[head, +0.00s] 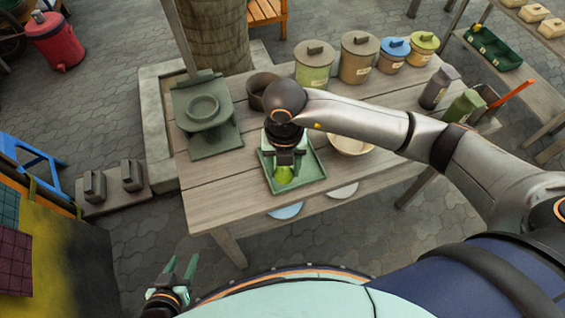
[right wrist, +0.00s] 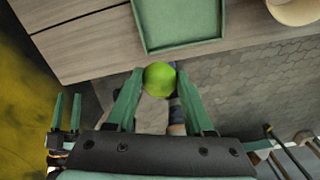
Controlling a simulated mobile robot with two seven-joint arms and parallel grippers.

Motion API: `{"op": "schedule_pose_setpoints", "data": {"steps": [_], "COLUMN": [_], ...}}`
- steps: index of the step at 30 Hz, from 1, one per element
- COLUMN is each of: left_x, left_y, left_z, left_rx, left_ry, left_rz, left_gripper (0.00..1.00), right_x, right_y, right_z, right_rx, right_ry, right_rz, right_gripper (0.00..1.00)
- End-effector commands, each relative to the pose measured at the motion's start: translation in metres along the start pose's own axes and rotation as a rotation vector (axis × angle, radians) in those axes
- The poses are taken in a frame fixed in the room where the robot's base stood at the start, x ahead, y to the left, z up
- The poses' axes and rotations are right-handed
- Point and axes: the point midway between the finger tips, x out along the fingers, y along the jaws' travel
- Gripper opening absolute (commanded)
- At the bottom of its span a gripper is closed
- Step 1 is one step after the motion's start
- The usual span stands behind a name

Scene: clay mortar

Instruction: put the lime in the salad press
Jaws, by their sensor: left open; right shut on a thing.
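The green lime (head: 284,175) is between the fingers of my right gripper (head: 285,160), which is shut on it. In the head view they appear over the green square tray (head: 313,170) on the wooden table. In the right wrist view the lime (right wrist: 159,79) sits between the fingertips, with the tray (right wrist: 180,48) beyond it. The salad press (head: 215,143) looks to be the green stand with a round dish at the table's left end, left of my right gripper. My left gripper (head: 181,268) is open and empty, low in front of the table.
A dark bowl (head: 257,92) stands between the press and my right arm. A pale bowl (head: 352,145) is partly behind that arm. Several lidded canisters (head: 357,60) line the table's back edge. Bare wood (head: 222,182) lies in front of the press.

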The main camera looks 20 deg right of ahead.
Motion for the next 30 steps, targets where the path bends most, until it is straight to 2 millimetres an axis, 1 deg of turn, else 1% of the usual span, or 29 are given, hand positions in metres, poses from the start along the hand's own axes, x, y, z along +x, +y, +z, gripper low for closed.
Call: {"op": "schedule_pose_setpoints", "data": {"steps": [1, 3, 9, 12, 15, 19, 23, 26, 30], "left_x": [0.001, 0.003, 0.005, 0.005, 0.006, 0.006, 0.006, 0.006, 0.006], "left_y": [0.0, 0.0, 0.0, 0.0, 0.0, 0.0, 0.0, 0.0, 0.0], "left_z": [0.001, 0.003, 0.005, 0.006, 0.007, 0.007, 0.007, 0.007, 0.007], "left_rx": [0.0, 0.0, 0.0, 0.0, 0.0, 0.0, 0.0, 0.0, 0.0], "left_ry": [0.0, 0.0, 0.0, 0.0, 0.0, 0.0, 0.0, 0.0, 0.0], "left_rz": [0.0, 0.0, 0.0, 0.0, 0.0, 0.0, 0.0, 0.0, 0.0], "left_gripper": [0.5, 0.5, 0.5, 0.5, 0.5, 0.5, 0.5, 0.5, 0.5], "right_x": [-0.01, -0.015, -0.032, -0.038, -0.043, -0.045, -0.047, -0.049, -0.053], "right_y": [0.0, -0.001, -0.003, -0.003, -0.004, -0.005, -0.006, -0.008, -0.013], "right_z": [-0.009, -0.027, -0.066, -0.079, -0.089, -0.094, -0.093, -0.089, -0.079], "right_rx": [-0.006, -0.006, -0.005, -0.004, -0.002, -0.002, -0.039, -0.129, -0.344], "right_ry": [-0.003, -0.001, 0.0, 0.0, 0.0, 0.0, 0.0, -0.002, -0.003], "right_rz": [0.003, 0.002, 0.002, 0.002, 0.001, 0.0, -0.001, -0.001, -0.001], "right_gripper": [0.0, 0.0, 0.0, 0.0, 0.0, 0.0, 0.0, 0.0, 0.0]}}
